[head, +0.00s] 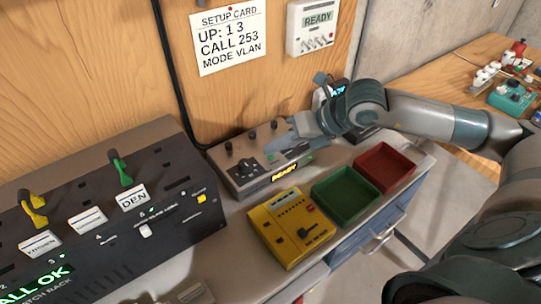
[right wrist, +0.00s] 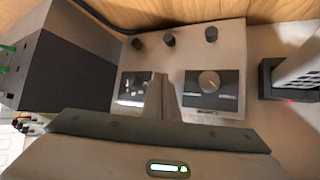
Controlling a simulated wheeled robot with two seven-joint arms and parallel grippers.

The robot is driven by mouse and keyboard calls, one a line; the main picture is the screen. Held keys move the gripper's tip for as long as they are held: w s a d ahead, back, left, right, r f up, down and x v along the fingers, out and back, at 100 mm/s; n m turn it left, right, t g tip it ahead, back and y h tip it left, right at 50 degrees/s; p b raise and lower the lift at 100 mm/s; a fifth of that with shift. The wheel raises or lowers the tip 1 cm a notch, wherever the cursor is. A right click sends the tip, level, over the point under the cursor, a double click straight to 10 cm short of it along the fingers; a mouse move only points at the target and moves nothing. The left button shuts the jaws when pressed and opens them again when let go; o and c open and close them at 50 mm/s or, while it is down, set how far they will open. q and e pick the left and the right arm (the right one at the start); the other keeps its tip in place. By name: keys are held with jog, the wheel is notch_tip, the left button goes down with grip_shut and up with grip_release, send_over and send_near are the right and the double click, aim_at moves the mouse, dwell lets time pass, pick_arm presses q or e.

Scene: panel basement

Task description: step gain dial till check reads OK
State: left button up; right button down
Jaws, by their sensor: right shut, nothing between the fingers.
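A grey box with several black knobs on top (head: 232,173) stands on the bench, and its front display reads READY in amber. It also shows in the right wrist view (right wrist: 150,58). There, a round grey dial (right wrist: 209,82) sits on a dark plate on the box's right side, and a second dark plate with a small control (right wrist: 136,87) sits on its left. My right gripper (head: 284,141) is shut and empty over the box. In the wrist view its fingertips (right wrist: 162,80) lie between the two plates, apart from the dial. The dial is hidden in the head view. My left gripper is not in view.
A black patch rack (head: 150,255) with yellow and green plugs shows ALL OK at left. A yellow device (head: 275,240), a green tray (head: 345,220) and a red tray (head: 411,178) stand in front of the box. A setup card (head: 228,60) and a READY panel (head: 301,42) hang behind.

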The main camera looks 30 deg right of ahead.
aim_at(270, 158)
jog(key=shift+f, duration=0.2)
dwell(0.3)
jog(key=shift+s+d+f+b, duration=0.15)
jog(key=shift+d+f+b, duration=0.5)
jog(key=shift+b, duration=0.35)
jog(key=shift+a+r, duration=0.1)
jog(key=shift+a, duration=0.1)
dwell(0.5)
jog(key=shift+w+a+r+p, duration=0.25)
jog(key=shift+a+r+p, duration=0.05)
jog(key=shift+a+r, duration=0.4)
jog(key=shift+w+a+r+p, duration=0.15)
jog(key=shift+r+p, duration=0.35)
jog(key=shift+r, duration=0.55)
jog(key=shift+s+a+r+p, duration=0.1)
jog(key=shift+a+r+p, duration=0.3)
jog(key=shift+r, duration=0.65)
jog(key=shift+d+r+p, duration=0.25)
jog(key=shift+r+p, duration=0.2)
jog(key=shift+r, duration=0.25)
